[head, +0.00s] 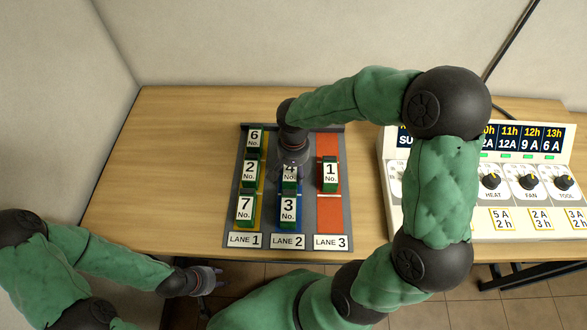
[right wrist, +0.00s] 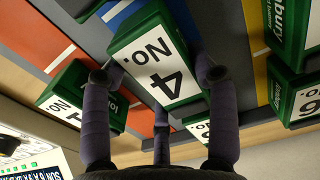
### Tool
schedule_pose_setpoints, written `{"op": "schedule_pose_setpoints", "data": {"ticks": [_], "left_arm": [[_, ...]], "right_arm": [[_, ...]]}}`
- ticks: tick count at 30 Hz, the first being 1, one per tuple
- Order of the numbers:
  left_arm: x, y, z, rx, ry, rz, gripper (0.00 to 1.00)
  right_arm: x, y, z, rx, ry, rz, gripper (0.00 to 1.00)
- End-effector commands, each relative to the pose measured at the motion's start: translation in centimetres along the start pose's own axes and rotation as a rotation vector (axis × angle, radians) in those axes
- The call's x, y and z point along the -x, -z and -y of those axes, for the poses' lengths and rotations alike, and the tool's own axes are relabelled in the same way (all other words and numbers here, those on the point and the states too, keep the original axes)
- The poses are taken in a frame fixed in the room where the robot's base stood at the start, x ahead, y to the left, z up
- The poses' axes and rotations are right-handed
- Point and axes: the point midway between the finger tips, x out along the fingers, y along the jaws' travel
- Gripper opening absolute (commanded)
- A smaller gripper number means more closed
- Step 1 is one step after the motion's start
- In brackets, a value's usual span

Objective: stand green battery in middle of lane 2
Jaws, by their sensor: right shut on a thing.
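My right gripper (head: 290,165) is shut on the green No. 4 battery (head: 289,176) over the middle of lane 2 (head: 287,241). In the right wrist view, the gripper (right wrist: 159,73) has a finger on each side of this battery (right wrist: 158,62), whose white label faces the camera. I cannot tell whether its base touches the lane. The No. 3 battery (head: 288,209) stands in front of it in lane 2. Behind it, another battery (right wrist: 199,131) shows partly in the wrist view; the arm hides it in the head view. My left gripper (head: 212,279) is open and empty, off the table's front edge.
Lane 1 holds green batteries No. 6 (head: 255,137), No. 2 (head: 250,170) and No. 7 (head: 246,209). Lane 3 holds No. 1 (head: 329,171), with bare orange floor around it. A control panel (head: 545,143) with knobs stands at right; the table's left side is clear.

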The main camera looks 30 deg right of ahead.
Motion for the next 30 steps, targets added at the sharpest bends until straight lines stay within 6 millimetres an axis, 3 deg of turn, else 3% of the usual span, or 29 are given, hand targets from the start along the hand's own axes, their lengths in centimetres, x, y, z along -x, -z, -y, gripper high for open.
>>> {"op": "schedule_pose_setpoints", "data": {"ticks": [8, 9, 11, 23, 30], "left_arm": [[-0.3, 0.1, 0.1, 0.0, 0.0, -0.001, 0.4], [-0.2, 0.1, 0.1, 0.0, 0.0, -0.001, 0.4], [-0.2, 0.0, 0.1, 0.0, 0.0, -0.001, 0.4], [-0.1, 0.0, 0.0, 0.0, 0.0, -0.001, 0.4], [1.0, 0.0, -0.4, 0.0, 0.0, -0.001, 0.4]], "right_arm": [[-0.3, 0.1, 0.0, 0.0, 0.001, -0.002, 0.01], [-0.2, 0.0, 0.0, 0.0, 0.0, 0.0, 0.71], [-0.2, 0.0, 0.0, 0.0, 0.0, 0.0, 0.83], [-0.1, 0.0, 0.0, 0.0, 0.0, 0.0, 0.83], [1.4, 0.3, 0.0, 0.001, 0.001, -0.002, 0.83]]}}
